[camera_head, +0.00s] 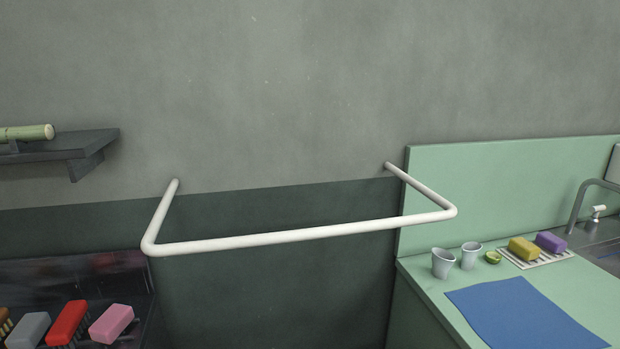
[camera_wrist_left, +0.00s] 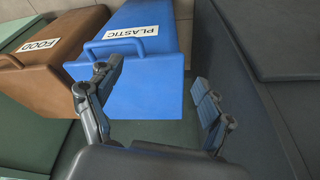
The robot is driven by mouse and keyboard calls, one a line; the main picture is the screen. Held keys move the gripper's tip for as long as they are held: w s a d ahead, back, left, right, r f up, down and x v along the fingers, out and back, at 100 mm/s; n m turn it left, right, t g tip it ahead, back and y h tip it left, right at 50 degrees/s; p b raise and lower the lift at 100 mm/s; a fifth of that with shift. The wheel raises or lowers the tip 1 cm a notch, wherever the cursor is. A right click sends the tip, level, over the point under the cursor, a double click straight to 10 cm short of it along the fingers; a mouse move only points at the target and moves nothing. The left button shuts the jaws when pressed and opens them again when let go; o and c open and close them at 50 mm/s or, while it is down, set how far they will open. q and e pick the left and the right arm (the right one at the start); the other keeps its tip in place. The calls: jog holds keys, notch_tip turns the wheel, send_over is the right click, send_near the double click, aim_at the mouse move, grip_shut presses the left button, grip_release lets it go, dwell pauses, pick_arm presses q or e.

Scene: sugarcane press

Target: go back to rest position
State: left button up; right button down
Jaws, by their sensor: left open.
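My left gripper (camera_wrist_left: 155,100) shows in the left wrist view. Its two dark fingers are spread apart with nothing between them. It is over the front of a blue bin (camera_wrist_left: 150,85) labelled PLASTIC; I cannot tell the distance between them. Neither gripper shows in the head view, and my right gripper is in neither view.
A white rail (camera_head: 300,235) juts from the wall. A shelf (camera_head: 60,148) holds a cane piece (camera_head: 28,132). Brushes, one red (camera_head: 67,322), are lower left. The green counter (camera_head: 425,285) holds cups (camera_head: 443,264), a blue mat (camera_head: 520,315) and sponges. A brown FOOD bin (camera_wrist_left: 45,70) adjoins the blue one.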

pick_arm(q)
jog(key=s+f+g, duration=0.1)
jog(key=s+f, duration=0.1)
jog(key=f, duration=0.8)
jog(key=s+f, duration=0.2)
jog(key=f, duration=0.8)
jog(key=s+a+f+g, duration=0.1)
jog(key=s+a+f, duration=0.2)
jog(key=s+f, duration=1)
jog(key=shift+s, duration=0.95)
